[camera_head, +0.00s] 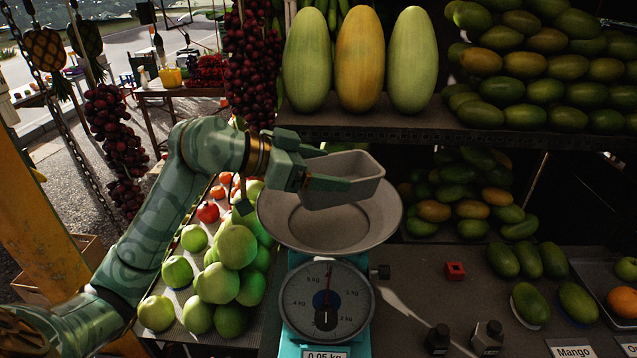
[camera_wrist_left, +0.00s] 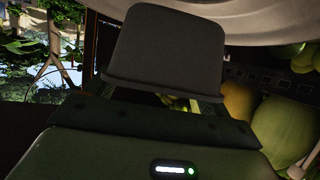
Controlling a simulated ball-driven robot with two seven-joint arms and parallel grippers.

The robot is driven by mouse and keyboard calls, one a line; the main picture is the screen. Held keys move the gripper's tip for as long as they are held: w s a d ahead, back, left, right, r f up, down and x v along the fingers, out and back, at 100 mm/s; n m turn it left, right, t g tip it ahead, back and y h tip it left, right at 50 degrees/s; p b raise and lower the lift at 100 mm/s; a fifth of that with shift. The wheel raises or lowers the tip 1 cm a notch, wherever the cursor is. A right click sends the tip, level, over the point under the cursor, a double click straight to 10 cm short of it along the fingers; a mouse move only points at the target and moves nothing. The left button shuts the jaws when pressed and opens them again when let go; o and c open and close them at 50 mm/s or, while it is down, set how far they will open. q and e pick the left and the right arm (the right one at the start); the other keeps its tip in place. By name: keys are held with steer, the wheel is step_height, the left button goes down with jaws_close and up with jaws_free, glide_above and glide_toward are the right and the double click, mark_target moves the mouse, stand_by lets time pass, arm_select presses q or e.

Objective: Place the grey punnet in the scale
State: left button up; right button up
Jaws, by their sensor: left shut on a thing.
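The grey punnet (camera_head: 358,168) is in my left gripper (camera_head: 325,181), which is shut on its near wall and left end. In the head view the punnet is over the round metal pan (camera_head: 385,225) of the scale (camera_head: 327,300). I cannot tell whether the punnet touches the pan. In the left wrist view the punnet (camera_wrist_left: 165,45) shows dark beyond the gripper, with part of the pan (camera_wrist_left: 270,22) above it. The scale has a teal body and a round dial. My right gripper is not in view.
Green apples (camera_head: 230,265) are piled left of the scale. A shelf (camera_head: 420,122) with large melons and mangoes is behind the pan. Small dark weights (camera_head: 487,335) and a red cube (camera_head: 455,270) lie on the counter to the right. Grapes (camera_head: 250,70) hang behind my arm.

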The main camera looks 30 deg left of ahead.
arm_select(q)
steer(key=shift+s+a+f, duration=0.1)
steer(key=shift+a+f, duration=0.1)
steer(key=shift+f, duration=0.05)
steer(key=f, duration=0.2)
steer(key=f+p, duration=0.1)
steer(key=shift+a+f, duration=0.15)
steer(key=shift+a, duration=0.15)
steer(key=shift+f, duration=0.15)
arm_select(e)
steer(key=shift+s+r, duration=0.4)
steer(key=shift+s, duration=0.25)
arm_select(q)
steer(key=shift+f, duration=0.6)
